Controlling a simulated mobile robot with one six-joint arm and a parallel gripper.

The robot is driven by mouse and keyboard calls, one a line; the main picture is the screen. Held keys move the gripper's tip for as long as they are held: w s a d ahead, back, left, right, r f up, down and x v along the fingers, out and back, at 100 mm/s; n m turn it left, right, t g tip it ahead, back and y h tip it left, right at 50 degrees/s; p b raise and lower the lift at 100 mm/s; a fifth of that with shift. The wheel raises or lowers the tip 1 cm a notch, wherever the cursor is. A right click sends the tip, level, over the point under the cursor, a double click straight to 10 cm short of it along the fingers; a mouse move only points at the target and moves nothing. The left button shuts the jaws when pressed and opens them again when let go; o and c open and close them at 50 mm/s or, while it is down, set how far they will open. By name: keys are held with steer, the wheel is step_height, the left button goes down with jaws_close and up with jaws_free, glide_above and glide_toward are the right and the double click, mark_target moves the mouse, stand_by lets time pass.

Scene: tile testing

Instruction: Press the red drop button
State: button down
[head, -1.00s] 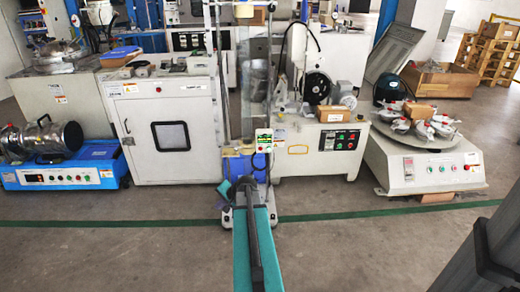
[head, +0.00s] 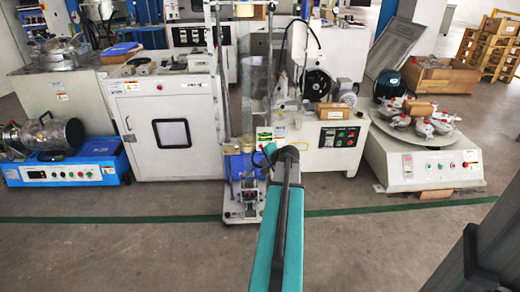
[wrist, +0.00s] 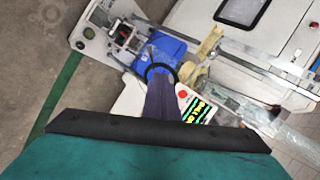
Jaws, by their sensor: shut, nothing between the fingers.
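The red drop button (wrist: 183,94) shows in the wrist view as a small red disc on a white control box, beside a label (wrist: 198,108) with bright green and yellow lettering. My gripper (wrist: 161,80) is shut and empty. Its dark fingers reach just left of the button in the wrist view, with no clear contact. In the head view my gripper (head: 270,151) is in front of the lower part of the control box, and the button is hidden there. The box's green label (head: 264,133) shows just above. The box is on the tall drop tester (head: 247,70).
The tester has a blue lower part (head: 240,165) and a white foot (head: 240,210). A white cabinet (head: 168,130) stands left, and a white machine with a control panel (head: 338,137) stands right. The floor in front is clear.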

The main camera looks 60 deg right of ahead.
mark_target(261, 147)
steer(key=w+d, duration=0.5)
steer(key=d, duration=0.2)
stand_by(0.8)
steer(key=shift+w+d, duration=0.2)
stand_by(1.9)
steer(key=shift+w+d+p, duration=0.2)
steer(key=shift+p, duration=0.2)
steer(key=shift+w+d, duration=0.25)
steer(key=shift+d, duration=0.15)
stand_by(1.0)
steer(key=shift+a, duration=0.1)
stand_by(0.3)
steer(key=shift+s+a+p, duration=0.3)
steer(key=shift+s+a, duration=0.2)
steer(key=shift+a, duration=0.1)
